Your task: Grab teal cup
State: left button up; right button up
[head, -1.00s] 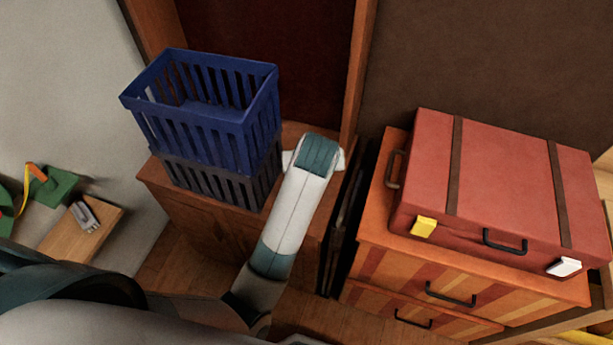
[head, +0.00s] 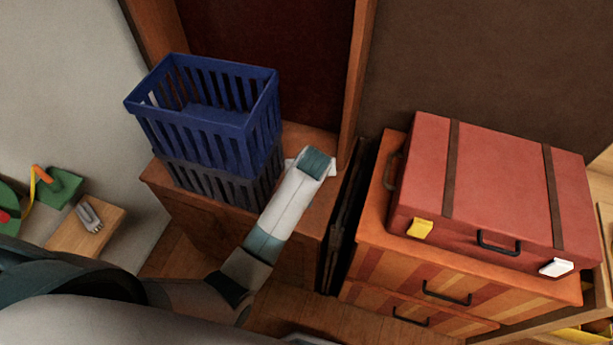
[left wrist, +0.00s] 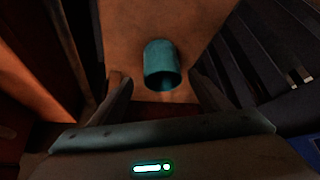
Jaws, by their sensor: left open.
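The teal cup (left wrist: 160,58) is in the left wrist view, on an orange-brown wooden surface, with its dark opening toward my gripper. My left gripper (left wrist: 160,88) is open, with one finger on each side of the cup's near end. I cannot tell whether the fingers touch it. In the head view, one of my arms reaches over the wooden cabinet (head: 186,217); its gripper and the cup are hidden there. My right gripper is not in view.
A blue crate (head: 205,128) is stacked on a dark grey crate (head: 225,185) on the cabinet, left of my arm. A red suitcase (head: 500,190) lies on a striped drawer unit (head: 400,285) at the right. A grey object (head: 88,215) sits on a small wooden surface at the left.

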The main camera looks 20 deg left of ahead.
pick_arm(q)
jog(key=shift+w+f, duration=0.15)
jog(key=shift+f, duration=0.1)
jog(key=shift+w+a, duration=0.1)
jog(key=shift+p+x, duration=0.75)
jog(key=shift+x, duration=1.8)
jog(key=shift+a, duration=0.15)
jog(key=c, duration=1.1)
